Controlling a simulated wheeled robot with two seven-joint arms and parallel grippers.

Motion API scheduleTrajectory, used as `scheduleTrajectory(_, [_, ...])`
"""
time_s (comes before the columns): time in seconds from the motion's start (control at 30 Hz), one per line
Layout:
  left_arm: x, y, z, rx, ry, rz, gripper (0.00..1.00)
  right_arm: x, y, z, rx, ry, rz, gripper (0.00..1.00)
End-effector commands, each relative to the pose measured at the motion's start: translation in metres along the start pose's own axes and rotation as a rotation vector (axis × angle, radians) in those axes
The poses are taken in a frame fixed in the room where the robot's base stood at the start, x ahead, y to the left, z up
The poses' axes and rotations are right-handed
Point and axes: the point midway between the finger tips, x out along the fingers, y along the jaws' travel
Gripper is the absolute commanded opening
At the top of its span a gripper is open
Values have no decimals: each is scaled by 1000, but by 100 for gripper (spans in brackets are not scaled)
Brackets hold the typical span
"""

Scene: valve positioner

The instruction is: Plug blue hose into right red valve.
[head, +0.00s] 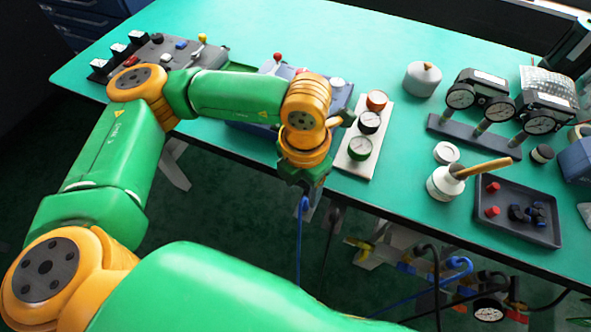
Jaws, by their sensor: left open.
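My left gripper (308,190) points down just past the table's front edge. It is open, and its fingers are partly hidden by my wrist. A blue hose (299,245) hangs straight down just below it, its upper end close to the fingertips. I cannot tell whether that end lies between the fingers. Below the table front at the lower right is a cluster of fittings with blue and yellow parts. A small red part (517,316) shows there beside a round gauge (488,312); I cannot tell whether it is the right red valve. My right gripper is not in view.
The green table (400,200) carries a white plate with round gauges (352,165), a row of gauges (480,139), a white pot with a brush (446,183) and a dark tray (545,232). A black hose (437,290) and another blue hose (452,266) loop below the edge.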

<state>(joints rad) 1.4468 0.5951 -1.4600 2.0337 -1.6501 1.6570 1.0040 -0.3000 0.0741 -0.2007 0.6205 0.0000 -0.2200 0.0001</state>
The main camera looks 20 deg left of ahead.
Motion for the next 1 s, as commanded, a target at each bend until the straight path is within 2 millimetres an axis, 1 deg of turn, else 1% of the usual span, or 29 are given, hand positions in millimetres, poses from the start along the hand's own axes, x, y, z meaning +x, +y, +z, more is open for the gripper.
scheduleTrajectory(0.1, [23,-1,-1,-1,7,-3,60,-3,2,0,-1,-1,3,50])
scheduleTrajectory(0.2, [41,-1,-2,0,7,-3,60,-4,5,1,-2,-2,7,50])
scheduleTrajectory(0.3, [54,-1,-1,0,5,-4,60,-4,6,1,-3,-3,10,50])
scheduleTrajectory(0.4, [59,-1,-1,1,3,-5,60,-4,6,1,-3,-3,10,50])
scheduleTrajectory(0.6, [60,-1,-1,1,3,-6,60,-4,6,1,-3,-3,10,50])
scheduleTrajectory(0.63, [60,-2,-1,1,2,-6,55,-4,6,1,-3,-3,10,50])
scheduleTrajectory(0.67, [60,-1,-1,1,2,-6,47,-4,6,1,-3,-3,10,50])
scheduleTrajectory(0.7, [60,-2,-1,1,2,-6,36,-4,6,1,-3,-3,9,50])
scheduleTrajectory(0.77, [60,-2,-1,1,2,-6,20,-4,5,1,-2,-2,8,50])
scheduleTrajectory(0.8, [60,-2,-1,1,2,-6,9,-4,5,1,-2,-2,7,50])
scheduleTrajectory(0.83, [60,-2,-1,1,2,-6,1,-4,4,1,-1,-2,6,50])
scheduleTrajectory(0.93, [60,-2,-1,1,3,-6,0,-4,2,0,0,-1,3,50])
scheduleTrajectory(0.97, [60,-2,-1,1,3,-6,22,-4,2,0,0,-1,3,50])
scheduleTrajectory(1.0, [60,-2,-1,1,3,-6,11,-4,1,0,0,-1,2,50])
